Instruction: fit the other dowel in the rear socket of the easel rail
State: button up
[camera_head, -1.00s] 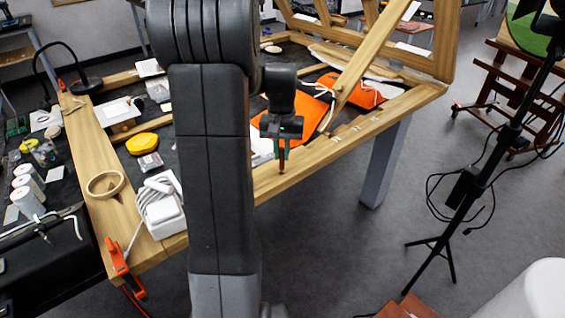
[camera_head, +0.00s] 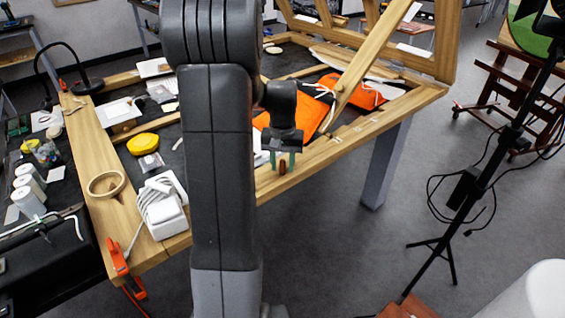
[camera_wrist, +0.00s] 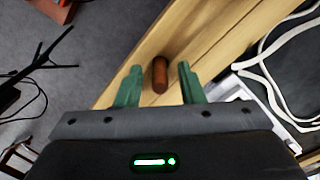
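A brown dowel (camera_head: 282,168) stands at the near part of the wooden easel rail (camera_head: 325,152). In the wrist view the dowel (camera_wrist: 160,76) shows over the rail (camera_wrist: 205,40), between my two green fingers with a gap on each side. My gripper (camera_head: 283,160) is open around the dowel, and its fingers also show spread in the wrist view (camera_wrist: 159,70). The dowel looks about upright. Its lower end and any socket under it are hidden, so I cannot tell how deep it sits. I cannot make out a second dowel.
Orange pouches (camera_head: 352,90) with white cords lie inside the frame behind the rail. A white charger with cable (camera_head: 163,212), a wooden ring (camera_head: 105,184) and a yellow object (camera_head: 142,143) lie to the left.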

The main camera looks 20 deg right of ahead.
aim_at(283, 160)
notch_tip(283, 160, up, 12)
jog(key=shift+r, duration=0.2)
dwell(0.4)
notch_tip(283, 160, down, 12)
jog(key=shift+f, duration=0.2)
jog(key=shift+r, duration=2)
